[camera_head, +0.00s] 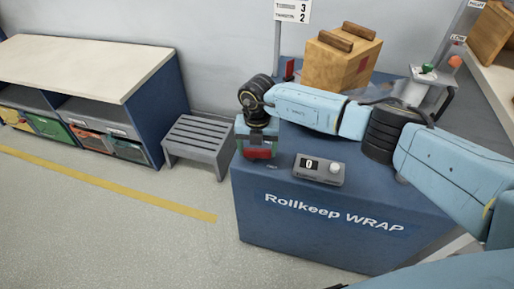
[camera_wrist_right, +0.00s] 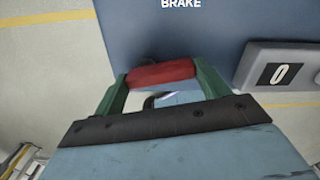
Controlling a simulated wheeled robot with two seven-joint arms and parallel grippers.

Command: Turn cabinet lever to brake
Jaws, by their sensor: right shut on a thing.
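The blue cabinet (camera_head: 330,222) carries the words "Rollkeep WRAP" on its front. Its red lever handle (camera_head: 258,154) shows at the cabinet's left top corner. My right gripper (camera_head: 257,146) points down there, shut on the red handle. In the right wrist view the red handle (camera_wrist_right: 161,73) lies between the green fingers of my right gripper (camera_wrist_right: 160,84). A white "BRAKE" label (camera_wrist_right: 181,4) is at the top edge of that view, apart from the handle. The lever's shaft is mostly hidden by the gripper. My left gripper is not in view.
A grey display box (camera_head: 319,169) reading 0 stands on the cabinet beside my right gripper. A wooden crate (camera_head: 337,62) is behind my right arm. A grey step stool (camera_head: 198,141) stands left of the cabinet, near a storage bench (camera_head: 84,62). The floor at front left is clear.

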